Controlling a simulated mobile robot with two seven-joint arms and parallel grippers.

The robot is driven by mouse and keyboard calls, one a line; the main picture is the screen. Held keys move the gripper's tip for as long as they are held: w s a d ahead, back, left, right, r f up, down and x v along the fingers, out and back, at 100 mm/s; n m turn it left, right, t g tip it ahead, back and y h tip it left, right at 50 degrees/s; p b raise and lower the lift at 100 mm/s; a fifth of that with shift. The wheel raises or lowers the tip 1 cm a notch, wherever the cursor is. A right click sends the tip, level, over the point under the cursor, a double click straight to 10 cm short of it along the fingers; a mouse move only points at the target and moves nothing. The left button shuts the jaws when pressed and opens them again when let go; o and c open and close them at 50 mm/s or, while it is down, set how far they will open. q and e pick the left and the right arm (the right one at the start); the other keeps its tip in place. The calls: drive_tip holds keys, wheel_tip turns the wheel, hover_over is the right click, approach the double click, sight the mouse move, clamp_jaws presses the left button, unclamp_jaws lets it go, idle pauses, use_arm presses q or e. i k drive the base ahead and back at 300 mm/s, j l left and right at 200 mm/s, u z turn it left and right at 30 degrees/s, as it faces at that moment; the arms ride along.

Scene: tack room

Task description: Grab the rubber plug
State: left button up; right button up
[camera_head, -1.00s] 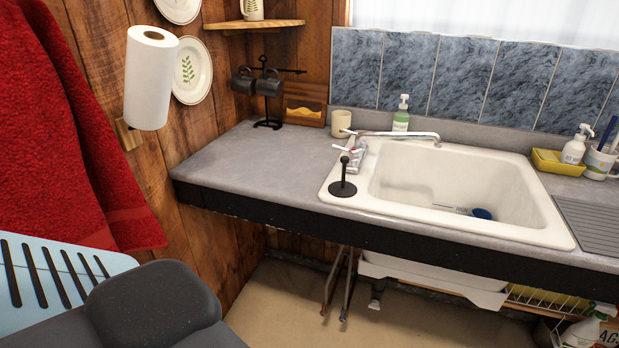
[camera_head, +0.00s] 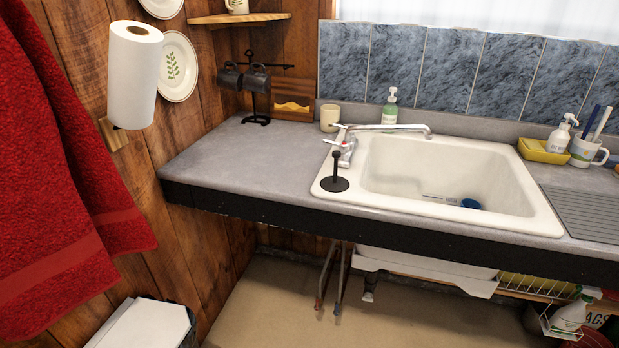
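The rubber plug appears to be the black piece (camera_head: 335,184) with a round flat base and an upright stem. It stands on the front left corner of the white sink's rim, below the tap (camera_head: 345,148). The white sink (camera_head: 375,195) is set into the grey counter and its basin is open. Neither of my grippers shows in the view.
A blue round item (camera_head: 470,204) lies in the basin. A beige cup (camera_head: 329,117) and a green soap bottle (camera_head: 390,110) stand behind the sink. The counter (camera_head: 240,160) left of the sink is clear. A white and dark object (camera_head: 145,325) is at lower left.

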sight(335, 184)
drive_tip(key=i+l, duration=0.15)
drive_tip(key=l, duration=0.2)
drive_tip(key=i+l+u, duration=0.15)
drive_tip(key=l, duration=0.25)
drive_tip(key=i+l, duration=0.15)
drive_tip(key=l, duration=0.2)
drive_tip(key=i+l+u, duration=0.1)
drive_tip(key=l, duration=0.3)
drive_tip(key=i+l, duration=0.15)
drive_tip(key=l, duration=0.25)
drive_tip(key=u, duration=0.05)
